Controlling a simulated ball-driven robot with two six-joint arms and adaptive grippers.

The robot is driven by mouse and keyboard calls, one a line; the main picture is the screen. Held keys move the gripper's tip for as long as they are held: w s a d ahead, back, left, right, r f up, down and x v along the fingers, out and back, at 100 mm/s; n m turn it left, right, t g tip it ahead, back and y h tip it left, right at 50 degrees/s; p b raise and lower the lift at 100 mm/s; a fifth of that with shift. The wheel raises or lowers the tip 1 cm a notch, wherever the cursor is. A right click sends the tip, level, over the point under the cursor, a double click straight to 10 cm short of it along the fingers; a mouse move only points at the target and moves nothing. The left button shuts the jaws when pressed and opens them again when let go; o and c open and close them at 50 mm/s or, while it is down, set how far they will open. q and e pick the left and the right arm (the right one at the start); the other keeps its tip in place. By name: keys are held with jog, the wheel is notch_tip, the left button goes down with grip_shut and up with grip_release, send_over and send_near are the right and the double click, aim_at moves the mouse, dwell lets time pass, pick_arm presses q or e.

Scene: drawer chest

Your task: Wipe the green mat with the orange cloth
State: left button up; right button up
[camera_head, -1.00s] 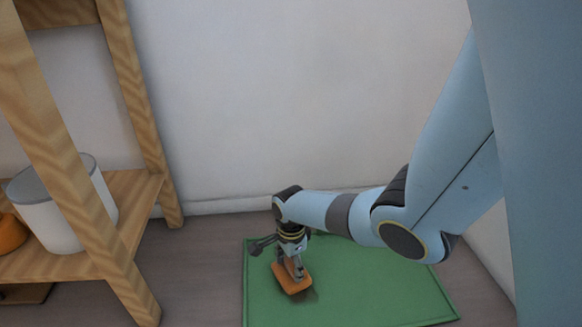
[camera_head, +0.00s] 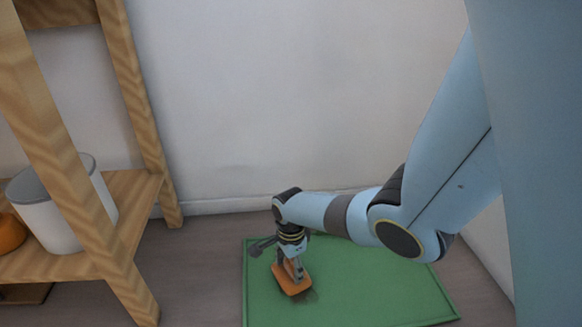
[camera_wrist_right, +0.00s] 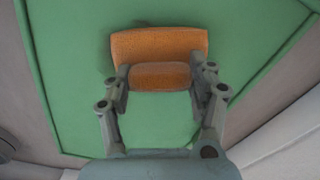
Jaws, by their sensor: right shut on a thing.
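The green mat (camera_head: 370,295) lies flat on the floor near the wall, and it fills much of the right wrist view (camera_wrist_right: 75,95). The orange cloth (camera_head: 291,283) is a small block-like piece at the left part of the mat. My right gripper (camera_head: 290,268) points down and is shut on the cloth. In the right wrist view the cloth (camera_wrist_right: 160,45) sits between the fingers of my right gripper (camera_wrist_right: 160,77), with the mat right behind it. Whether the cloth's underside touches the mat is hard to tell. My left gripper is not in view.
A wooden shelf (camera_head: 135,240) stands at the left, holding a white canister with a grey lid (camera_head: 55,215) and an orange object (camera_head: 10,233) partly cut off. A pale wall (camera_head: 290,100) rises behind the mat. Bare floor (camera_head: 200,270) lies between shelf and mat.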

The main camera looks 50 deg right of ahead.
jog(key=shift+f, duration=0.8)
jog(key=shift+a, duration=0.1)
